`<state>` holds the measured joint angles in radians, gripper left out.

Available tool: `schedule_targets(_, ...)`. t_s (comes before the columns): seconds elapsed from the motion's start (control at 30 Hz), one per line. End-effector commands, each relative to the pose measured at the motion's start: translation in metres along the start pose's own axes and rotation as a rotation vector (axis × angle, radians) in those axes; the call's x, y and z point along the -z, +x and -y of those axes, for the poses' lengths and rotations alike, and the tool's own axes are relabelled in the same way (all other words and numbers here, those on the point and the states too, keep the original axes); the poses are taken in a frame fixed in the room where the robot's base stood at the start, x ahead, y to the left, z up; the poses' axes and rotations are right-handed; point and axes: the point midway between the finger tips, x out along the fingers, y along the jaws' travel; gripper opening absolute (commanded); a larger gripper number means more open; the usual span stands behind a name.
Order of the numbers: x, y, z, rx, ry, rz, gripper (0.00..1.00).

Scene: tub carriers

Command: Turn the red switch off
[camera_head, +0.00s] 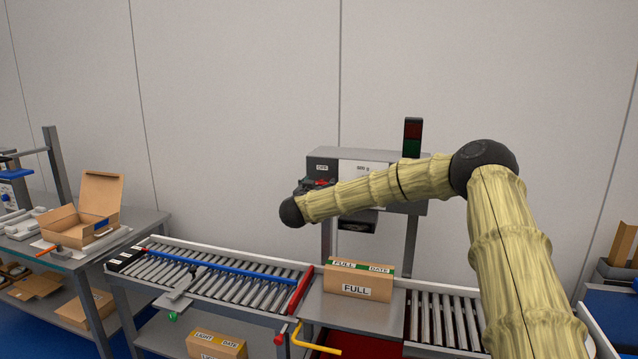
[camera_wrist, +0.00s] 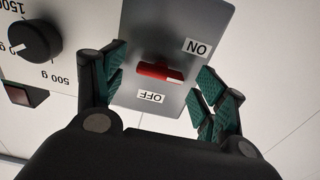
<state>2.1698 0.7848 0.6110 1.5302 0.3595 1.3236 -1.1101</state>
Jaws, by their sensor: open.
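The red switch (camera_wrist: 158,71) sits on a grey plate (camera_wrist: 180,25) in the wrist view, between an ON label (camera_wrist: 197,48) and an OFF label (camera_wrist: 151,97), both upside down. Its lever points out towards the camera, and I cannot tell which way it is set. My gripper (camera_wrist: 162,66) is open, with one green-padded finger on each side of the plate and the switch between them. I see no finger touching the switch. In the head view my arm reaches the grey box (camera_head: 418,207) on a stand, and the arm partly hides the switch area.
A black dial (camera_wrist: 35,40) with gram marks is beside the plate. A dark signal lamp (camera_head: 412,137) tops the box. Below are a roller conveyor (camera_head: 225,293), a carton marked FULL (camera_head: 357,284), a red bar (camera_head: 300,290) and a yellow handle (camera_head: 315,343). A bench (camera_head: 150,222) stands left.

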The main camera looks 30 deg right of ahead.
Motion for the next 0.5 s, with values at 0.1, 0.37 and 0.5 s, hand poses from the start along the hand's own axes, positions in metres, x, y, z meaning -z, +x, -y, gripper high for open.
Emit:
schedule_targets(0.1,0.0004,0.0087,0.0000,0.000,0.000,0.000,0.71)
schedule_targets(0.37,-0.0001,0.0134,0.0003,0.001,0.000,-0.001,0.71)
schedule_targets(0.5,-0.0002,0.0133,0.0003,0.001,0.000,0.000,0.71)
